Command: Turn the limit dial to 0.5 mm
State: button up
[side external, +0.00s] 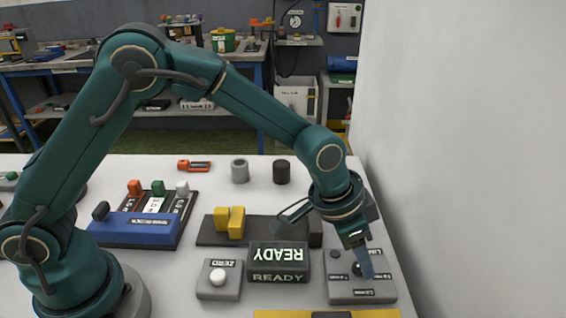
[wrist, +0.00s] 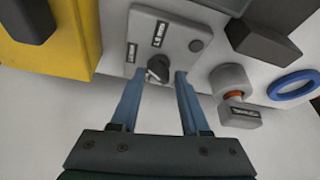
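The limit dial is a small dark knob (wrist: 157,68) on a grey box (wrist: 172,22) with small labels, seen in the wrist view. The label text is too small to read surely, and I cannot tell which mark the knob points to. In the side view the grey box (side external: 345,289) stands at the table's right, with the knob partly hidden by my finger. My gripper (wrist: 160,74) is open, with its two blue fingers on either side of the knob and visible gaps between. It also shows in the side view (side external: 364,266), pointing down at the box.
A READY display (side external: 278,258) stands left of the dial box, then a ZERO box with a white button (side external: 217,277). A yellow block (side external: 230,221) sits behind. A white wall (side external: 470,150) rises close at right. A grey cylinder (wrist: 230,80) and blue ring (wrist: 293,85) lie nearby.

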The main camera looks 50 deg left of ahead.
jog(key=shift+a+m+h, duration=0.1)
jog(key=shift+m+h, duration=0.2)
jog(key=shift+m, duration=0.6)
jog(key=s+a+r+n+t, duration=0.1)
jog(key=s+a+r, duration=0.1)
jog(key=a+r, duration=0.45)
jog(key=s+a+r+n+t, duration=0.1)
jog(key=s+a+r+t, duration=0.15)
jog(key=r, duration=0.65)
jog(key=s+a+f+n+g+y, duration=0.1)
jog(key=s+a+f+n+y, duration=0.2)
jog(key=s+a+n, duration=0.3)
jog(key=shift+s+a+f+n, duration=0.35)
jog(key=shift+s+a, duration=1.2)
jog(key=shift+s, duration=2.35)
jog(key=shift+g, duration=0.25)
